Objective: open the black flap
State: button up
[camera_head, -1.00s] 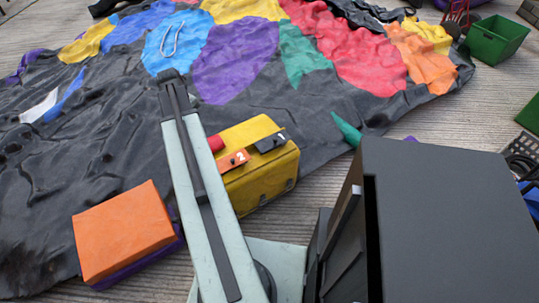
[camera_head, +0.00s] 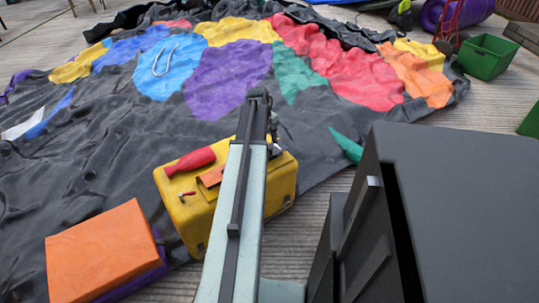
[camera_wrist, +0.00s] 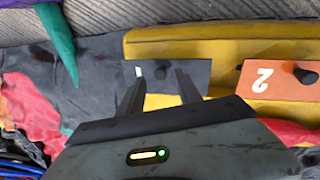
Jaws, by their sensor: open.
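In the wrist view the black flap (camera_wrist: 204,74) lies on the yellow box (camera_wrist: 230,45), with a white mark at its left part. My gripper (camera_wrist: 160,77) is open, its two dark fingers reaching over the flap, one to each side of its middle. I cannot tell whether they touch it. An orange flap (camera_wrist: 262,90) marked 2, with a dark knob, sits to its right. In the head view my arm crosses in front of the yellow box (camera_head: 190,222) and hides most of the black flap. The orange flap (camera_head: 210,178) is partly visible there.
A red handle-like piece (camera_head: 190,160) lies on the box top. An orange block (camera_head: 100,250) stands left of the box. A large dark grey box shape (camera_head: 460,210) fills the right foreground. The colourful deflated castle (camera_head: 230,75) spreads behind; a green bin (camera_head: 487,57) is far right.

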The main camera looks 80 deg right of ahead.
aim_at(271, 149)
jog(key=b+x, duration=0.2)
jog(key=x, duration=0.1)
jog(key=shift+f, duration=0.25)
jog(key=shift+r, duration=0.1)
grip_shut()
jog(key=shift+d, duration=0.1)
dwell(0.8)
